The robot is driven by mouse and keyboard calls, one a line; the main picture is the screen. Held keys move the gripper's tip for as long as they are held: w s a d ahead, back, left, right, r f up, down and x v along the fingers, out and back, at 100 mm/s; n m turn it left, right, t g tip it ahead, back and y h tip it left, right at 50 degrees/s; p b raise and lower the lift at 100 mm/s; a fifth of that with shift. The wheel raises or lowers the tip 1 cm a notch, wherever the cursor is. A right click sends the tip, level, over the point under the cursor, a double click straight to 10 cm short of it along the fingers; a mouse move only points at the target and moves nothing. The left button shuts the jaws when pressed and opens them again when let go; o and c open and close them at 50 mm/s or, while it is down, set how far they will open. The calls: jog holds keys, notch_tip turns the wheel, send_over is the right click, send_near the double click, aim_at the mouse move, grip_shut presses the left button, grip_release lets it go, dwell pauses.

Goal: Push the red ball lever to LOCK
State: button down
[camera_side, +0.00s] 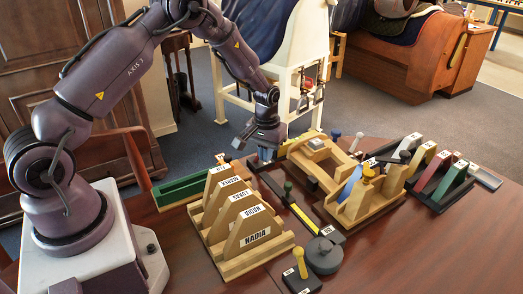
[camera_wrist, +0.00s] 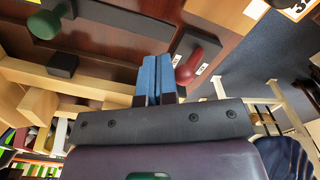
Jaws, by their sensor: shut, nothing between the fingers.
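The red ball lever (camera_wrist: 196,66) shows in the wrist view just right of my fingertips. Its red knob and stem lean over a dark base plate that has small white labels (camera_wrist: 178,60); I cannot read which one says LOCK. My gripper (camera_wrist: 155,78) has blue fingers, shut together with nothing between them. The fingers are beside the red lever with a small gap in the picture; I cannot tell their height difference. In the side view my gripper (camera_side: 266,155) points down at the far edge of the table. The red lever is not clearly visible there.
A green knob (camera_wrist: 45,24) and a black block (camera_wrist: 62,65) lie left in the wrist view, near a light wooden frame (camera_wrist: 30,103). In the side view, a green tray (camera_side: 183,190) and a wooden rack with name labels (camera_side: 240,235) stand near the gripper.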

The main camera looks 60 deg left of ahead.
jog(key=shift+a, duration=0.4)
jog(key=shift+s+a+f, duration=0.1)
jog(key=shift+a, duration=0.55)
jog(key=shift+s+a+f, duration=0.1)
jog(key=shift+a, duration=0.5)
jog(key=shift+w+a, duration=0.1)
jog(key=shift+a, duration=0.05)
jog(key=shift+d+r, duration=0.15)
jog(key=shift+d, duration=0.1)
jog(key=shift+w+d+r, duration=0.1)
jog(key=shift+d, duration=0.35)
jog(key=shift+r, duration=3.45)
